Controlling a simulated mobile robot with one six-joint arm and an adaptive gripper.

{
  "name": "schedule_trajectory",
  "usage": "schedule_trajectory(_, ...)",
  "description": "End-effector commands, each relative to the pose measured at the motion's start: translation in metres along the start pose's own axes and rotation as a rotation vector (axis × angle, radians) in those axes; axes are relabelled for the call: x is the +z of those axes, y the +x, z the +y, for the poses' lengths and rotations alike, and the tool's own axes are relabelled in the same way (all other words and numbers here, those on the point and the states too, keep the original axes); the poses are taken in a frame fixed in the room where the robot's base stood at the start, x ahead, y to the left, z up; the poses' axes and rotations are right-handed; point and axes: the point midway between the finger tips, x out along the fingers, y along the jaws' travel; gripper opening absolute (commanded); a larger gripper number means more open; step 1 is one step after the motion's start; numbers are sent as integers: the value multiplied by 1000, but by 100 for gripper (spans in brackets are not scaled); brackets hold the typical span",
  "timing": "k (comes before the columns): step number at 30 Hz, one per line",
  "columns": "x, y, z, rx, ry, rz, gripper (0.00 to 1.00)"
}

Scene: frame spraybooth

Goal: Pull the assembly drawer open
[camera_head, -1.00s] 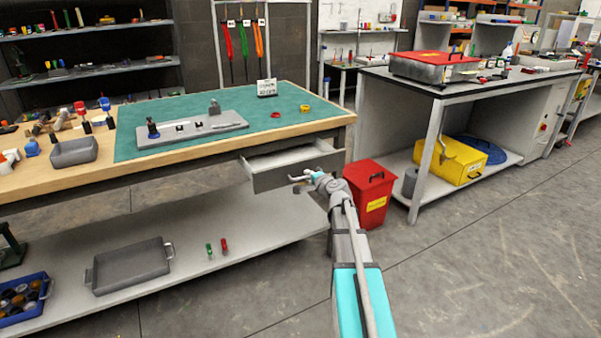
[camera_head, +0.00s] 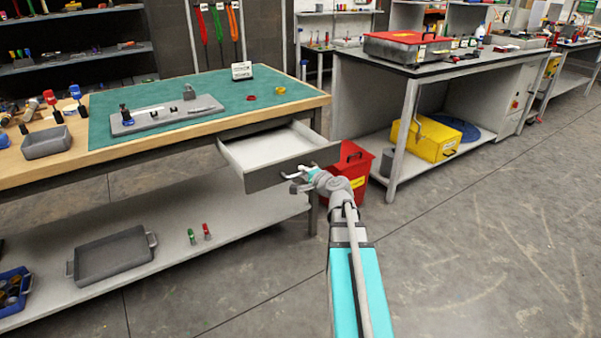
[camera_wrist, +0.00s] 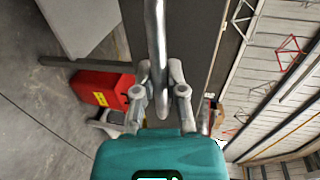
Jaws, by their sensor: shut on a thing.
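The assembly drawer (camera_head: 268,148) sticks well out from under the right end of the workbench, and its pale inside looks empty. Its dark front panel (camera_head: 280,173) faces me, and it also shows in the wrist view (camera_wrist: 185,45). My gripper (camera_head: 299,178) is at the drawer front. In the wrist view my gripper (camera_wrist: 160,95) is shut on the drawer's metal bar handle (camera_wrist: 156,45), with one finger on each side of it. My arm partly hides the red bin behind it.
The red bin (camera_head: 352,160) stands on the floor just right of the drawer; it also shows in the wrist view (camera_wrist: 100,90). The workbench (camera_head: 180,130) has a green mat and a lower shelf with a grey tray (camera_head: 112,258). Open floor lies at front right.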

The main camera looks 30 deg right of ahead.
Motion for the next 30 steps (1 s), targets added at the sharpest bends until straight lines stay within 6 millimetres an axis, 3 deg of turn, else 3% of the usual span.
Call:
schedule_trajectory(2,0,0,0,0,-1,0,0)
schedule_trajectory(3,0,0,0,1,-1,0,19)
schedule_trajectory(8,0,1,0,0,-1,0,49)
schedule_trajectory(9,0,1,0,0,-1,0,51)
schedule_trajectory(30,1,1,0,0,0,0,51)
